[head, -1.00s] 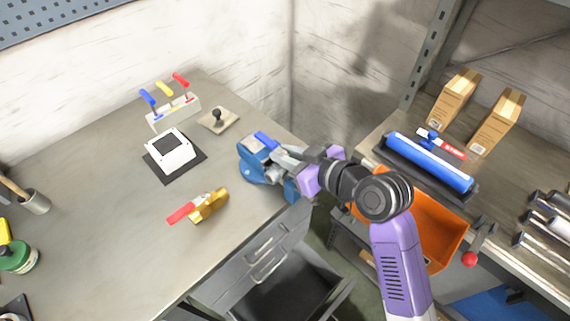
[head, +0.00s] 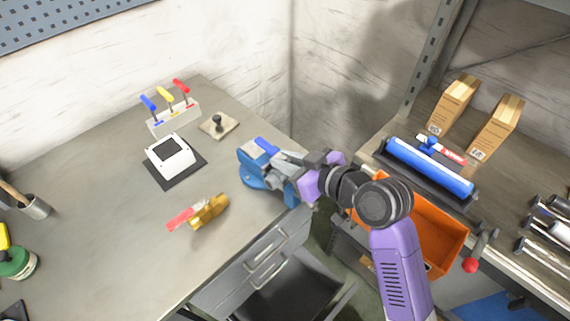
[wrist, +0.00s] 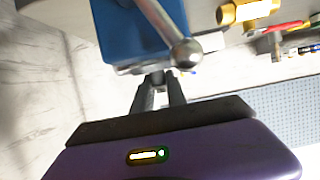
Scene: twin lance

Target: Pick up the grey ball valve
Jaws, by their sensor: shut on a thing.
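The grey ball valve (head: 284,162) with a blue lever (head: 266,146) is at the blue vise (head: 255,178) on the bench's right corner. My gripper (head: 293,169) reaches in from the right and is shut on the valve, close to the vise. In the wrist view my gripper's fingers (wrist: 158,86) are close together below the blue vise (wrist: 125,28). The vise's ball-ended metal handle (wrist: 182,45) crosses in front there. The fingers and vise hide much of the valve. I cannot tell whether it still touches the vise.
A brass valve with a red lever (head: 208,211) lies on the open bench. A white device (head: 169,156), a rack of coloured handles (head: 174,118) and a small knobbed plate (head: 219,125) stand behind. An orange bin (head: 440,235) and a shelf are right of my arm.

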